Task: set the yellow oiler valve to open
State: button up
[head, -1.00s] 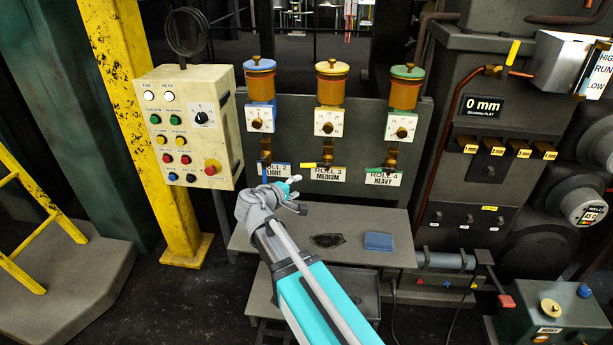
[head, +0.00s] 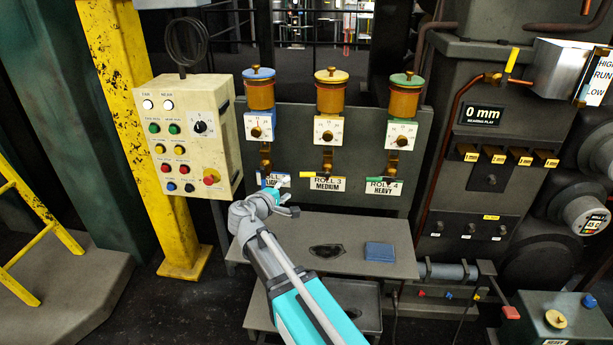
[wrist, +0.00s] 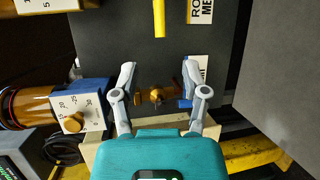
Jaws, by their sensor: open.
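The yellow oiler (head: 330,94) is the middle one of three on the grey panel, above the ROLL 3 MEDIUM label (head: 326,184). Its yellow valve lever (head: 308,178) lies level in the head view, pointing left from the brass valve (head: 328,160). The lever also shows at the top of the wrist view (wrist: 159,18), beyond my fingertips and apart from them. My gripper (head: 278,187) is open in front of the ROLL 2 label, left of the yellow lever. In the wrist view its spread fingers (wrist: 158,72) point toward the panel, with the blue oiler's brass valve (wrist: 155,97) seen between them.
The blue oiler (head: 259,92) is at left and the green oiler (head: 405,95) at right. A cream control box (head: 188,135) stands left of the panel.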

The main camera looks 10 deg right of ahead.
aim_at(306, 176)
jog(key=b+x, duration=0.2)
jog(key=x, duration=1)
jog(key=shift+w+d, duration=0.2)
jog(key=shift+d, duration=0.05)
grip_shut()
